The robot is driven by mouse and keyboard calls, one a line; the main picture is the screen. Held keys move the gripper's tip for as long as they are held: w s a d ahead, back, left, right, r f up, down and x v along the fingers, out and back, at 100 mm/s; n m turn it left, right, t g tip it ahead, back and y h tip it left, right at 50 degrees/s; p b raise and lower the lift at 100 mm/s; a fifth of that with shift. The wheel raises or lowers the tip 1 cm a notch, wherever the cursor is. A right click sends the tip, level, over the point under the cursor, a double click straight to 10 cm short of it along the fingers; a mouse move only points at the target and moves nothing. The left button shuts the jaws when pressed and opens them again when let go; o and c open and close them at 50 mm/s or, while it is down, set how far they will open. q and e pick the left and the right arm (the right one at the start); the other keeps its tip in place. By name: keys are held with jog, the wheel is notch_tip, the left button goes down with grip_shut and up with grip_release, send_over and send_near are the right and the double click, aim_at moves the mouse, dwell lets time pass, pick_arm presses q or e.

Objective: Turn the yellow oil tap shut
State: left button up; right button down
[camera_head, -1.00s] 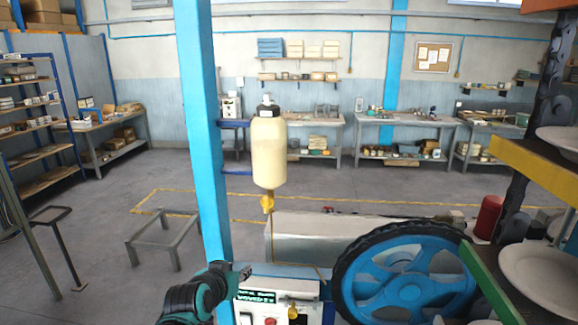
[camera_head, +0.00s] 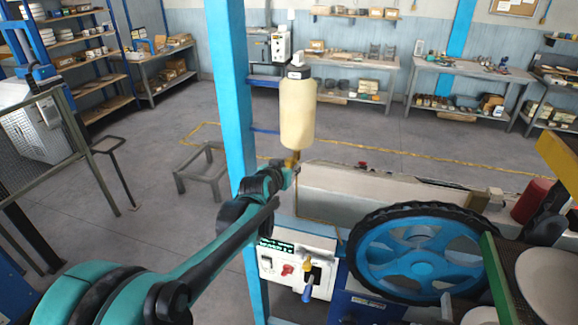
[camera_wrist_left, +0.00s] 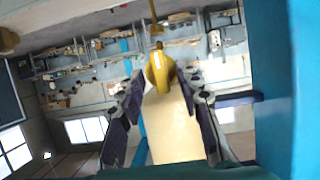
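The yellow oil tap (camera_head: 292,160) sits under a cream oil bottle (camera_head: 298,115) beside the blue post. My left gripper (camera_head: 287,172) is at the tap and partly covers it in the head view. In the left wrist view, which is upside down, the tap (camera_wrist_left: 159,68) shows between the two dark fingers of my left gripper (camera_wrist_left: 163,80). The fingers are spread, with gaps on both sides of the tap. The bottle (camera_wrist_left: 172,130) appears behind it, between the fingers. My right gripper is not in view.
The blue post (camera_head: 232,110) stands close to the left of the bottle. Below are a control box (camera_head: 300,262) with a red knob and a large blue wheel (camera_head: 415,255). White plates (camera_head: 545,285) stand at right. A low grey stand (camera_head: 200,175) is on the floor at left.

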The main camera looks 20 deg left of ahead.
pick_arm(q)
jog(key=shift+w+a, duration=0.1)
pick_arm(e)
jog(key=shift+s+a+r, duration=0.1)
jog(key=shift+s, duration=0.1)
pick_arm(q)
jog(key=c, duration=0.3)
grip_shut()
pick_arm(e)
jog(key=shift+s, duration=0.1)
